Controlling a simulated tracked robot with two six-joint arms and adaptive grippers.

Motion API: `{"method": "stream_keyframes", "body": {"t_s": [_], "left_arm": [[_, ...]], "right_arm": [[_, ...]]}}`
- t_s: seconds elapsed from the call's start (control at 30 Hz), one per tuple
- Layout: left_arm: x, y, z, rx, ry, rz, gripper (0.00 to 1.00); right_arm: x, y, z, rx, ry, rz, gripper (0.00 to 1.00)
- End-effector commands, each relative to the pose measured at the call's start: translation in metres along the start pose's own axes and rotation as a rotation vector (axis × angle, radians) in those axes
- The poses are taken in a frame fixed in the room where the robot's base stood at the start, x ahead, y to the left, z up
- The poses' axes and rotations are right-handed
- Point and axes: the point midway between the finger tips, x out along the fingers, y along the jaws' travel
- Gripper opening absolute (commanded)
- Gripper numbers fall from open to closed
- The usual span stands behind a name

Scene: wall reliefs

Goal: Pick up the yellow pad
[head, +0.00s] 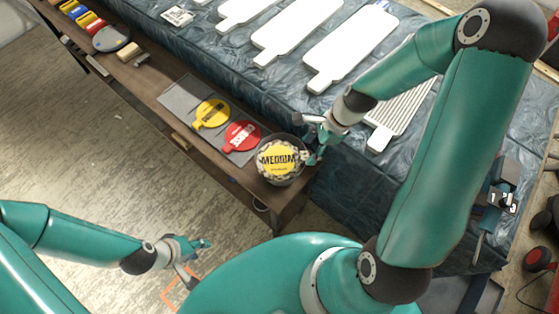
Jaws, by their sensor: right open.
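The yellow pad (212,112) is a flat round disc with dark lettering and a short tab. It lies on a grey mat (178,98) on the dark wooden bench, just left of a red pad (242,136) of the same shape. My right gripper (309,138) is open and empty, at the right edge of a round tub, away from the yellow pad; I cannot tell whether it touches the tub. My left gripper (200,262) is open and empty, low over the floor in front of the bench.
The round tub (266,179) with a yellow "MEDIUM" label stands at the bench's near end. Colored items (85,18), a grey disc (110,38) and a small block (129,52) lie farther along. White panels (340,52) lie on the dark-covered table behind.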

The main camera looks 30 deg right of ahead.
Motion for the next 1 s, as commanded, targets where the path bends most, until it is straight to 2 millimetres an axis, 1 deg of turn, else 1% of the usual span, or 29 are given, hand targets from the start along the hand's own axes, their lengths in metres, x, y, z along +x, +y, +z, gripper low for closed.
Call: {"method": "stream_keyframes", "body": {"t_s": [0.17,0.23,0.3,0.4,0.6,0.63,0.93,1.0], "left_arm": [[-0.001,0.001,0.000,0.000,0.000,0.000,0.40],[0.002,-0.001,0.000,0.000,0.000,0.000,0.40],[0.003,-0.001,0.000,0.000,0.000,0.000,0.40],[0.004,-0.001,0.000,0.000,0.000,0.000,0.40],[0.003,-0.001,0.000,0.000,0.000,0.000,0.40],[0.003,-0.001,0.000,0.000,0.000,0.000,0.40],[0.003,-0.001,0.000,0.000,0.000,0.000,0.40],[0.003,-0.001,0.000,0.000,0.000,0.000,0.40]], "right_arm": [[0.024,-0.003,0.001,0.001,-0.001,0.004,0.60],[0.035,-0.003,0.001,0.001,-0.001,0.003,0.60],[0.043,-0.003,0.001,0.000,-0.001,0.002,0.60],[0.047,-0.004,0.001,0.001,0.000,0.000,0.60],[0.047,-0.004,0.001,0.000,0.000,-0.001,0.60],[0.047,-0.004,0.001,0.000,0.000,-0.001,0.59],[0.047,-0.003,0.001,0.001,0.000,0.000,0.09],[0.047,-0.003,0.001,0.001,0.000,0.000,0.07]]}}
